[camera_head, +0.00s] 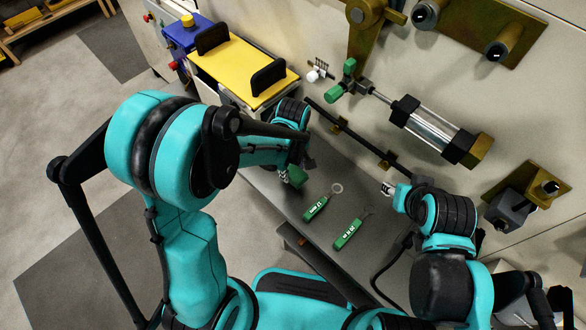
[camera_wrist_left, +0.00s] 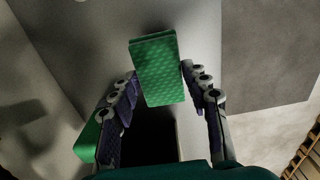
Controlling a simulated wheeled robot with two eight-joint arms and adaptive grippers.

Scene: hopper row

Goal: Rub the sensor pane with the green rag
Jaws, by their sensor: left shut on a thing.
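The green rag (camera_head: 297,176) is a small folded, textured block at the tip of my left gripper (camera_head: 292,172), above the grey shelf. In the left wrist view the rag (camera_wrist_left: 158,70) sits between the two fingers of my left gripper (camera_wrist_left: 162,92), which is shut on it. My right gripper (camera_head: 388,190) is by the wall side of the shelf, small and partly hidden by its own arm; its fingers are unclear. I cannot pick out the sensor pane for certain.
Two green tags (camera_head: 348,233) lie on the grey shelf (camera_head: 300,228). A clear cylinder (camera_head: 430,125) and brass fittings stick out from the wall. A black rail (camera_head: 345,128) runs above the shelf. A yellow-topped unit (camera_head: 240,68) with black handles stands at the back left.

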